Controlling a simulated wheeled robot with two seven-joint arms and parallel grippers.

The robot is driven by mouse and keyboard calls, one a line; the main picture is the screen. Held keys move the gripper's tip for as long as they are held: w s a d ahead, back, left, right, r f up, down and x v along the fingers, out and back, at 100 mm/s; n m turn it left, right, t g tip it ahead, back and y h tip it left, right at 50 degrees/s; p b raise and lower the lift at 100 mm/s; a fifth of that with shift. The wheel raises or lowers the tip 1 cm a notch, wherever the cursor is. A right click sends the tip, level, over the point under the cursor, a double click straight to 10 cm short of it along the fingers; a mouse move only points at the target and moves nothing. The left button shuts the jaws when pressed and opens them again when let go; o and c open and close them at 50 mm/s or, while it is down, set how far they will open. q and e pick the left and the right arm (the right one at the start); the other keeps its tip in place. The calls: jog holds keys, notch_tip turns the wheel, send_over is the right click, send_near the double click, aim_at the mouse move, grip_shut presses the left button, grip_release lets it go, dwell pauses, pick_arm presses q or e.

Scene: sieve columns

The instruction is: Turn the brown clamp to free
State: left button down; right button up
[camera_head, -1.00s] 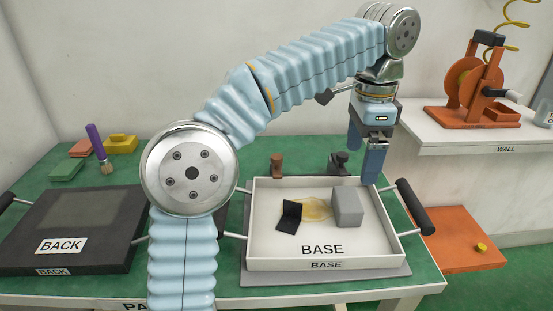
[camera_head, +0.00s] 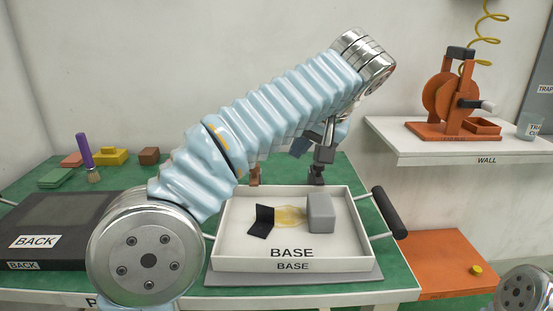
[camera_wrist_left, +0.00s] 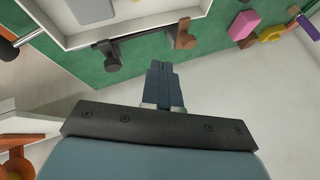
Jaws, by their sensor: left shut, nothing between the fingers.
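The brown clamp (camera_head: 254,175) stands upright at the back edge of the white BASE tray (camera_head: 226,225), left of a dark clamp (camera_head: 316,175). In the left wrist view the brown clamp (camera_wrist_left: 186,36) and the dark clamp (camera_wrist_left: 112,57) sit along the tray's edge. My left gripper (camera_head: 299,148) is behind the tray, above and between the two clamps, partly hidden by my own arm. In the left wrist view its fingers (camera_wrist_left: 159,68) are together with nothing between them, apart from the brown clamp. My right gripper is not in view.
The tray holds a grey block (camera_head: 321,212), a black bent piece (camera_head: 261,221) and a yellowish patch (camera_head: 289,216). A dark BACK box (camera_head: 60,225) lies left. A brush (camera_head: 86,155) and coloured blocks stand behind it. An orange crank device (camera_head: 455,95) is on the WALL shelf.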

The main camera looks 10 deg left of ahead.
pick_arm(q)
jog(key=b+x, duration=0.2)
jog(key=x, duration=0.7)
jog(key=shift+f, duration=0.1)
jog(key=shift+w+a+r, duration=0.1)
jog(key=shift+a+r, duration=0.1)
jog(key=shift+a, duration=1.05)
jog(key=shift+w+a, duration=0.1)
jog(key=shift+a, duration=0.55)
